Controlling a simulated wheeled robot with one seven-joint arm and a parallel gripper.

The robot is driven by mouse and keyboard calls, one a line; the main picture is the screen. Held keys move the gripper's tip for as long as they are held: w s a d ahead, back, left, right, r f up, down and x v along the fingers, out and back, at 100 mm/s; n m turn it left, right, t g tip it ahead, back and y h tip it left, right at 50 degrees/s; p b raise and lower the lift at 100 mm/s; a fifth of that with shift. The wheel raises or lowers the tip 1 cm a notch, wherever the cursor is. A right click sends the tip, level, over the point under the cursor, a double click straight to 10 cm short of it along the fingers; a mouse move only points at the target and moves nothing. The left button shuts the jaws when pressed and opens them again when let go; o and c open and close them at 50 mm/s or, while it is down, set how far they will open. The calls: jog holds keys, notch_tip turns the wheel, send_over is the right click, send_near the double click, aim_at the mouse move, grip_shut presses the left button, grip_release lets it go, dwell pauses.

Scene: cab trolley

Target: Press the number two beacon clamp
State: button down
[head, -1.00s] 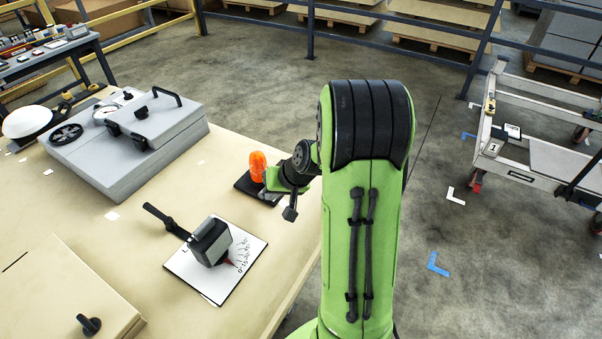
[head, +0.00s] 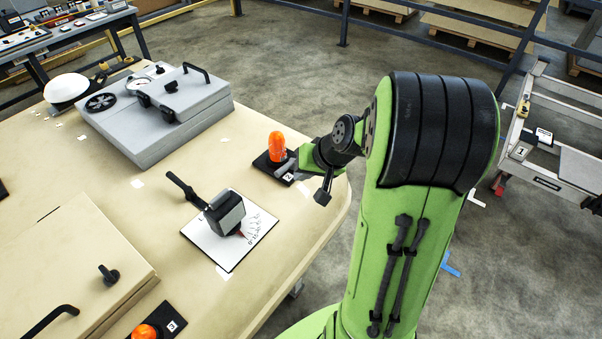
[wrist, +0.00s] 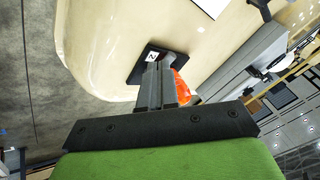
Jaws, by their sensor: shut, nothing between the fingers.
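The number two beacon (head: 277,146) is an orange dome on a black base (head: 262,164) with a white "2" label (head: 289,177), near the table's far right edge. In the wrist view the orange dome (wrist: 180,88) is partly hidden by my fingers, and the label (wrist: 152,57) shows just beyond their tips. My gripper (head: 287,168) is shut and empty, low beside the dome on its right and over the base; it also shows in the wrist view (wrist: 158,68). I cannot tell whether it touches anything. The clamp itself is not clearly visible, probably behind the fingers.
A grey case (head: 165,115) lies farther back. A number three beacon (head: 145,331) is at the front edge of view.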

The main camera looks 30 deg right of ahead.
jog(key=shift+s+a+r, duration=0.15)
jog(key=shift+s+r, duration=0.45)
jog(key=shift+r, duration=0.2)
jog(key=shift+s+a+r, duration=0.1)
jog(key=shift+s+r, duration=0.45)
jog(key=shift+r, duration=0.2)
jog(key=s+a+r+n+h, duration=0.1)
jog(key=s+a+r+n, duration=0.1)
jog(key=s+a, duration=0.3)
jog(key=s+a+r+n+h, duration=0.1)
jog(key=s+a+r+n, duration=0.2)
jog(key=s, duration=0.9)
jog(key=a+r, duration=0.2)
jog(key=a, duration=0.1)
jog(key=shift+a+g, duration=0.3)
jog(key=shift+g, duration=0.1)
